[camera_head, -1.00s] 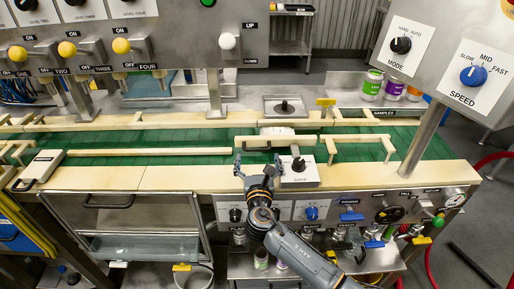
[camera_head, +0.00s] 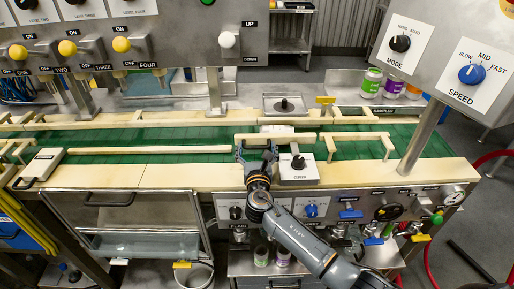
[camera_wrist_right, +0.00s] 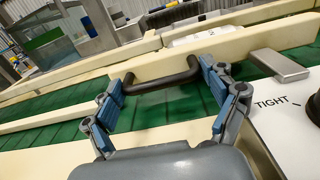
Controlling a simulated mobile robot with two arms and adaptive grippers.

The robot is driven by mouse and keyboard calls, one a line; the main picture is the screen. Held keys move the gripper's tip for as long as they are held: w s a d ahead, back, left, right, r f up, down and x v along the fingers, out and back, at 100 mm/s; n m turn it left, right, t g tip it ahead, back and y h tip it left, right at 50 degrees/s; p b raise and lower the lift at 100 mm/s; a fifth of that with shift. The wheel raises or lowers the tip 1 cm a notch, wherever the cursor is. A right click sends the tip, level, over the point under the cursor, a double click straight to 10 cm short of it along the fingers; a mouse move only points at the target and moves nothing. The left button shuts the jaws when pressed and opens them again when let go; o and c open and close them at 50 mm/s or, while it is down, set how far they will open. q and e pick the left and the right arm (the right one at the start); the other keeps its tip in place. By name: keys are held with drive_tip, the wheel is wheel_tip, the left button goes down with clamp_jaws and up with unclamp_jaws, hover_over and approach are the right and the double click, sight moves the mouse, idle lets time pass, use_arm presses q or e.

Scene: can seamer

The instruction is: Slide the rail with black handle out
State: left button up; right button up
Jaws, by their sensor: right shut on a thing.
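The cream rail (camera_head: 298,138) lies across the green conveyor belt near the middle of the head view. Its black handle (camera_wrist_right: 162,80) is on the near side and shows clearly in the wrist view. My right gripper (camera_head: 256,151) reaches it from the front; in the wrist view its fingers (camera_wrist_right: 166,75) are at the two ends of the handle, shut on it. In the head view the gripper largely covers the handle. My left gripper is not in view.
A knob block (camera_head: 298,170) stands just right of my right gripper. A post (camera_head: 424,140) rises further right, and another rail (camera_head: 150,151) runs to the left. A control panel (camera_head: 350,207) is below the counter's front edge. Small jars (camera_head: 393,88) stand at the back right.

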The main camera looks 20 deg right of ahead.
drive_tip(key=p+v, duration=0.2)
drive_tip(key=v, duration=0.2)
drive_tip(key=shift+s, duration=0.45)
drive_tip(key=shift+f, duration=0.15)
drive_tip(key=o, duration=1.4)
drive_tip(key=shift+s, duration=0.1)
drive_tip(key=v, duration=1.2)
drive_tip(key=shift+r, duration=0.2)
